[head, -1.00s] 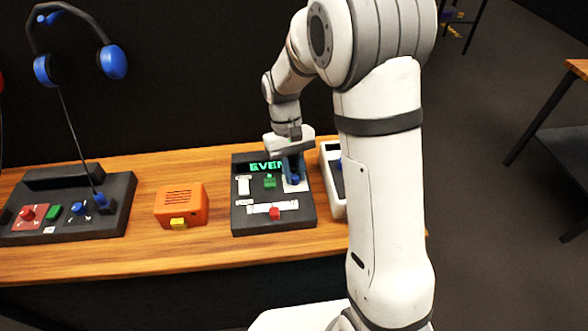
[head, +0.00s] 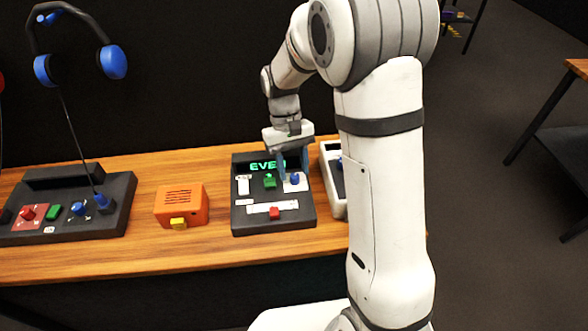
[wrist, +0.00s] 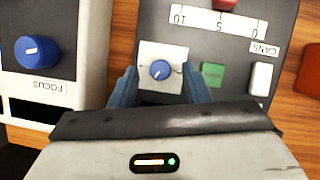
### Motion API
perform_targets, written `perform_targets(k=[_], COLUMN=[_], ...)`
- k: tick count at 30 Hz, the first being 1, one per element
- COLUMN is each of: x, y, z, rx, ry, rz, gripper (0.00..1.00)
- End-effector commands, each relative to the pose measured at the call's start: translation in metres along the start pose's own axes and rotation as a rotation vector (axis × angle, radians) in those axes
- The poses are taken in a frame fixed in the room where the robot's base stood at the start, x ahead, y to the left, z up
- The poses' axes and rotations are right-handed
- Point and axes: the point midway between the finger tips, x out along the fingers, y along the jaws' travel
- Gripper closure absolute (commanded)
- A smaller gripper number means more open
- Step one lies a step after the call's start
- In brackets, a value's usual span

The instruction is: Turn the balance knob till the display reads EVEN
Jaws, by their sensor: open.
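The dark panel (head: 237,219) stands on the wooden bench in the head view. The blue balance knob (head: 295,179) sits on a white plate at the panel's right side. In the wrist view the knob (wrist: 160,70) has a white pointer line aimed up and slightly right. My gripper (wrist: 160,88) is open, its two blue fingers on either side of the knob's near edge, apart from it. In the head view my gripper (head: 293,168) is just above and behind the knob.
The panel also has a green button (head: 270,182), a white switch (head: 243,185) and a red slider (head: 274,213). A white box with a blue FOCUS knob (wrist: 37,52) is close beside it. An orange box (head: 181,204) and a headphone station (head: 110,225) stand to the left.

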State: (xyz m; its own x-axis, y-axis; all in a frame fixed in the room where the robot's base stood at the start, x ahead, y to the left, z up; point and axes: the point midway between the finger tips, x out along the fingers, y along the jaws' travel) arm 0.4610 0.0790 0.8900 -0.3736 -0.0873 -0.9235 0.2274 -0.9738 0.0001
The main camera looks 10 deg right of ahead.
Motion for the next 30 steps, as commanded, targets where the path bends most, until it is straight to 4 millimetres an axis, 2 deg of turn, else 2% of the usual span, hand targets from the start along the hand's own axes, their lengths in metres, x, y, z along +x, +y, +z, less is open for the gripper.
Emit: perform_targets(k=[6,12,30], x=[-0.04,-0.062,-0.068], y=[0.0,0.0,0.001], z=[0.0,0.0,0.003], rx=[0.0,0.0,0.003], ry=[0.005,0.003,0.008], rz=[0.0,0.0,-0.001], gripper=[0.57,0.57,0.57])
